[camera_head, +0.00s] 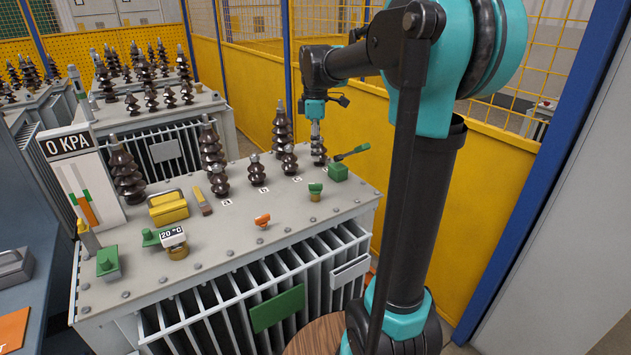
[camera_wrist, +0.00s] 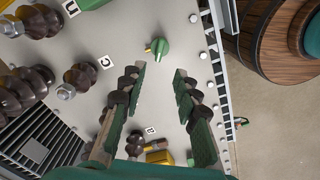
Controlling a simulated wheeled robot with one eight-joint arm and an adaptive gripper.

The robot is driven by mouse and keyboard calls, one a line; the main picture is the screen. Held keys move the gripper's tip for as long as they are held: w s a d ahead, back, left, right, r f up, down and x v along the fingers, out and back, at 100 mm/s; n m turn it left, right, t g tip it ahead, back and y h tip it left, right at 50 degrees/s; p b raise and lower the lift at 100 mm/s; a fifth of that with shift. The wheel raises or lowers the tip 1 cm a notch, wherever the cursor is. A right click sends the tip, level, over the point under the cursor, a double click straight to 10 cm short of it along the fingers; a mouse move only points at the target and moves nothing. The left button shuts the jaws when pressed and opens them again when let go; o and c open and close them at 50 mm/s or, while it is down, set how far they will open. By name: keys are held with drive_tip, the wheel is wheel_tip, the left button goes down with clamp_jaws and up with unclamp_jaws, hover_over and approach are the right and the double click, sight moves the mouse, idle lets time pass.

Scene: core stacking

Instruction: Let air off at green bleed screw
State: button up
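A small green screw (camera_head: 315,188) on a brass base stands on the grey transformer lid (camera_head: 225,245), near its right front part. In the wrist view a green winged knob (camera_wrist: 159,47) shows just beyond my fingertips, roughly in line with the gap between them. It looks like the same screw, but I cannot be sure. My gripper (camera_wrist: 160,77) is open and empty, with its two fingers apart. In the head view my gripper (camera_head: 316,118) hangs at the back right of the lid, among the brown bushings; its fingertips are hard to make out.
Brown ridged bushings (camera_head: 212,150) stand along the lid. A green block with a lever (camera_head: 338,172) is at the back right. Yellow fencing (camera_head: 250,90) is behind.

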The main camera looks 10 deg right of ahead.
sight(316, 184)
wheel_tip(316, 184, down, 11)
drive_tip(key=shift+f, duration=0.1)
idle(0.3)
clamp_jaws()
